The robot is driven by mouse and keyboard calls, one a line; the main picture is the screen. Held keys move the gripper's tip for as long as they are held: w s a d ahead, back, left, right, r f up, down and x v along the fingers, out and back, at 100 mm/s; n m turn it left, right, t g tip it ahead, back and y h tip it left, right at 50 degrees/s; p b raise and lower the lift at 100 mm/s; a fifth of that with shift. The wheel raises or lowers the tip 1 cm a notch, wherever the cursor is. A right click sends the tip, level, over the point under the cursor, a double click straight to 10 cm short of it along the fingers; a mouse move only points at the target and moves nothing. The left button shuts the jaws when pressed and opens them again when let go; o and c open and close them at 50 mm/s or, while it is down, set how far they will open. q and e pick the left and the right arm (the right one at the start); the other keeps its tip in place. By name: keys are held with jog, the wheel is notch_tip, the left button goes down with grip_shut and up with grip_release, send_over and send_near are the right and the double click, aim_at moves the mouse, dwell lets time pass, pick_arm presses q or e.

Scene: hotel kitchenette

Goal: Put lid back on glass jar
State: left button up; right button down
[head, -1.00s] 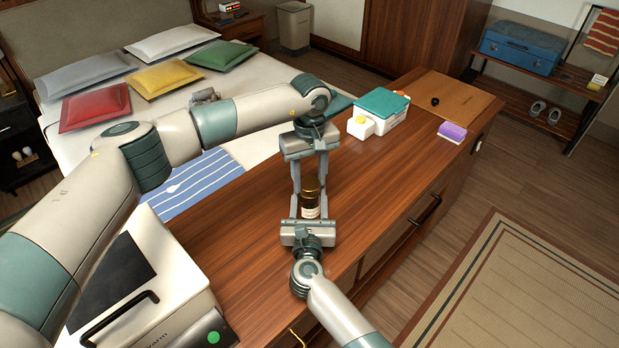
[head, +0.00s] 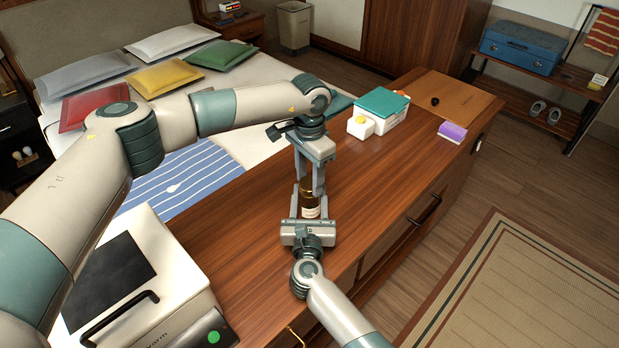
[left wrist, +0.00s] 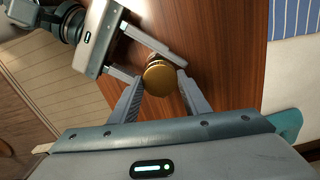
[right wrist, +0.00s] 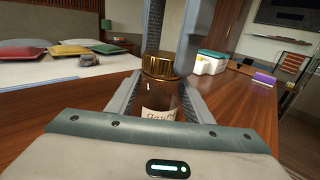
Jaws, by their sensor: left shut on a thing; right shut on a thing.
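A brown glass jar (head: 311,208) with a pale label stands upright on the wooden counter. My right gripper (right wrist: 163,95) is shut on the jar's body from the near side. The gold lid (right wrist: 160,66) sits at the top of the jar in the right wrist view; I cannot tell whether it is fully seated. My left gripper (left wrist: 158,82) reaches down from above and is shut on the lid, which shows as a round gold disc in the left wrist view (left wrist: 160,79).
A white box with a green top (head: 382,110), a small white and yellow item (head: 361,127), a purple sponge-like block (head: 452,132) and a brown board (head: 447,95) lie farther along the counter (head: 400,165). A white appliance (head: 150,300) stands at front left. The counter right of the jar is clear.

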pick_arm(q)
jog(key=o, duration=1)
jog(key=shift+r, duration=0.15)
jog(key=shift+r, duration=2.15)
jog(key=shift+n, duration=0.3)
jog(key=shift+c, duration=0.4)
